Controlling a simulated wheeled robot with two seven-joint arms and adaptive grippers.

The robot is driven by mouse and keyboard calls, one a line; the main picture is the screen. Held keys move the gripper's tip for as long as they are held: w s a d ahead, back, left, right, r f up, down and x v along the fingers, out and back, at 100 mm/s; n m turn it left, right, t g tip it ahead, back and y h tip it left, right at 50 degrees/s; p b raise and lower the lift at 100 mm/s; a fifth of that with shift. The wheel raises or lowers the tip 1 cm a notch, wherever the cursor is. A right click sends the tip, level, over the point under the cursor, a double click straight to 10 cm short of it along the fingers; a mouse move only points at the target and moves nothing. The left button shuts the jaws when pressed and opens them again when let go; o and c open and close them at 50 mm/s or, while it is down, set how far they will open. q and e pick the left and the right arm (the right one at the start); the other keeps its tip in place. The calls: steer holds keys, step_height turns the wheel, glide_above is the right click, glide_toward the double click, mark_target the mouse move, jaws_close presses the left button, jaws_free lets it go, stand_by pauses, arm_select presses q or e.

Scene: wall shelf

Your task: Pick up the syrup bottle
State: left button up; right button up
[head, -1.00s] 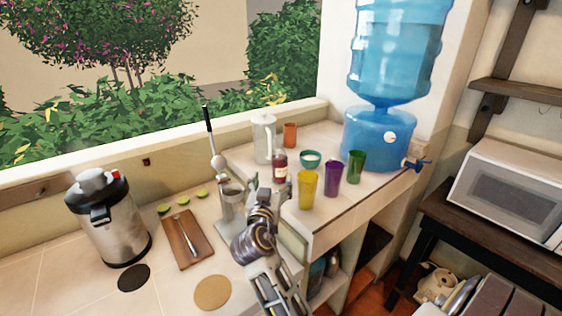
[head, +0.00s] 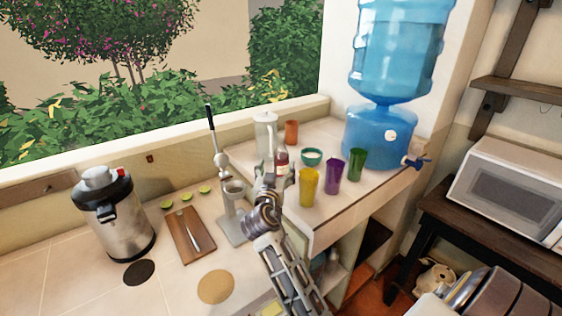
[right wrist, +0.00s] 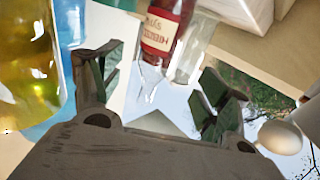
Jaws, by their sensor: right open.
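The syrup bottle (head: 282,158) is dark red with a pale label. It stands upright on the raised white counter, partly hidden by my right gripper (head: 270,178). In the right wrist view the bottle (right wrist: 162,32) shows upside down, its red label at the top of the picture and beyond the gap between my fingers. My right gripper (right wrist: 158,92) is open and empty, with its two fingers spread apart. The bottle is ahead of the fingertips, not between them. My left gripper is not in view.
Yellow (head: 309,188), purple (head: 333,176) and green (head: 356,164) cups stand right of the bottle. The lever press (head: 232,213) is close on the left.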

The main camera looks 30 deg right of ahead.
mark_target(280, 159)
steer(key=shift+x, duration=1.05)
steer(key=shift+w+d, duration=0.25)
steer(key=shift+w, duration=0.05)
steer(key=shift+w+d+r+p, duration=0.1)
steer(key=shift+w+d+p, duration=0.05)
steer(key=shift+p, duration=0.2)
steer(key=shift+w+d+r+p, duration=0.15)
steer(key=shift+w+d+p, duration=0.3)
steer(key=shift+d, duration=0.1)
steer(key=shift+w+d+r+p, duration=0.15)
steer(key=shift+w+d+p, duration=0.15)
steer(key=shift+w+d, duration=0.65)
steer(key=shift+w, duration=0.1)
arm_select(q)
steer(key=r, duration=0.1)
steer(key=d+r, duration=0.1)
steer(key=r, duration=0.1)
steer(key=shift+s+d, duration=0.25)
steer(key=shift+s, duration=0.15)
arm_select(e)
steer(key=shift+w+d+f, duration=0.15)
steer(key=shift+w+d, duration=0.05)
steer(key=shift+w, duration=0.05)
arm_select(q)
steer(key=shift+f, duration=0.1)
